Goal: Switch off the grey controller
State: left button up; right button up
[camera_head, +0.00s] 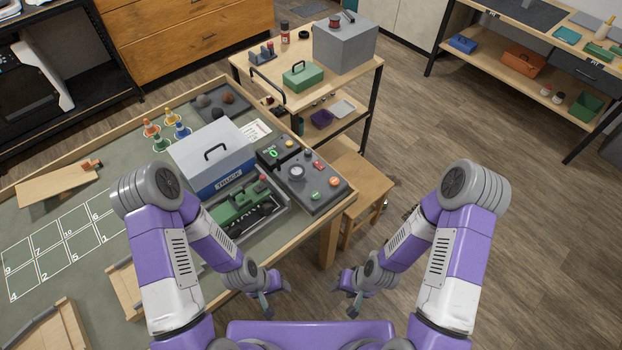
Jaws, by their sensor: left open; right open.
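The grey controller (304,183) lies at the right end of the table, next to the blue and white truck box. It carries a round dial (296,172), a small screen with a green digit (272,155), and several red, green and orange buttons. Whether a switch on it is on or off is too small to tell. My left gripper (278,299) is open and empty, in front of the table's front edge and nearer to me than the controller. My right gripper (345,299) is open and empty over the floor, to the right of the table.
The truck box (212,156) and a green crawler (240,207) in a tray stand left of the controller. The table has a raised wooden rim. A stool (366,190) and a cart (355,85) with a grey box stand beyond. Floor at right is clear.

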aim_at(320, 166)
jog(key=u, duration=2.05)
jog(key=k, duration=0.95)
jog(key=z, duration=0.85)
jog(key=i, duration=1)
